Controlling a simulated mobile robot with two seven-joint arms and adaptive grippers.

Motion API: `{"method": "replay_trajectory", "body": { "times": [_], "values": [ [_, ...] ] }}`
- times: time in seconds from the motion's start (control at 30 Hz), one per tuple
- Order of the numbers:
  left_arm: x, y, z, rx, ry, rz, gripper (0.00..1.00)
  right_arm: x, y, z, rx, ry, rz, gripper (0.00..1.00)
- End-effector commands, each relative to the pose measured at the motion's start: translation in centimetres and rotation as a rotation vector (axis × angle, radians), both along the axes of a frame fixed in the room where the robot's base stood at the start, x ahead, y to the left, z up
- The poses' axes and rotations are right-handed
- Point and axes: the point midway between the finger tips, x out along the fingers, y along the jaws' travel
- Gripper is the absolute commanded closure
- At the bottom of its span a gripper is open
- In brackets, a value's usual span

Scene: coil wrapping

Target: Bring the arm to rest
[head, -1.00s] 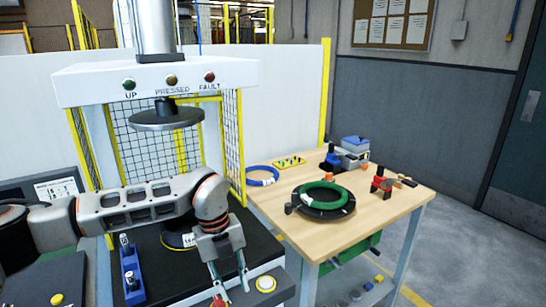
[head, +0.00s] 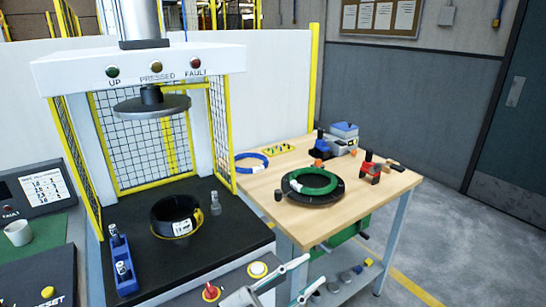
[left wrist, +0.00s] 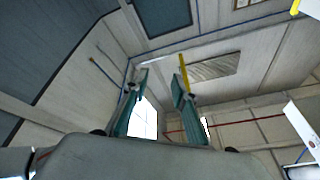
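My left gripper (head: 302,276) is low at the bottom edge of the head view, in front of the press table's front right corner. Its two fingers are apart with nothing between them. In the left wrist view the open fingers (left wrist: 160,92) point toward the wall and ceiling, with no object near them. Most of my left arm is out of the head view. My right gripper is in neither view.
A black coil (head: 165,212) with a white label sits under the raised press plate (head: 152,106). A blue holder (head: 120,262) stands left of it. The wooden table (head: 265,197) holds a green coil (head: 308,181) on a black disc and a blue coil (head: 250,162).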

Motion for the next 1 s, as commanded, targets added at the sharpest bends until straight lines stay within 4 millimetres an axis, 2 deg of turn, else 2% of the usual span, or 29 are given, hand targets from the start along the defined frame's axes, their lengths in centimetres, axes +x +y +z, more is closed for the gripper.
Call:
{"method": "replay_trajectory", "body": {
  "times": [0.13,0.27,0.37,0.5,0.6,0.7,0.8,1.0],
  "values": [
    [2.0,5.9,-5.8,-0.036,0.218,0.256,0.73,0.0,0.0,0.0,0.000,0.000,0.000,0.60],
    [1.8,11.6,-12.5,-0.014,0.424,0.456,0.73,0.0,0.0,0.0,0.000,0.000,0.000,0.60],
    [0.1,15.7,-17.8,0.027,0.576,0.579,0.73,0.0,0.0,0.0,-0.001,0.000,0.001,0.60],
    [-4.0,20.7,-24.7,0.101,0.775,0.708,0.73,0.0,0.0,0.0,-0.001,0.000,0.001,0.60],
    [-7.2,23.4,-28.3,0.151,0.890,0.768,0.73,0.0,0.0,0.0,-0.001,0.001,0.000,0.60],
    [-9.9,25.2,-30.7,0.191,0.973,0.804,0.73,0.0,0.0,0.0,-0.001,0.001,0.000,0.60],
    [-11.6,26.2,-32.1,0.216,1.021,0.822,0.73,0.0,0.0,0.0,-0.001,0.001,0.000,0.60],
    [-12.3,26.6,-32.6,0.226,1.043,0.829,0.73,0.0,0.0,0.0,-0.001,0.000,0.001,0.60]
  ]
}}
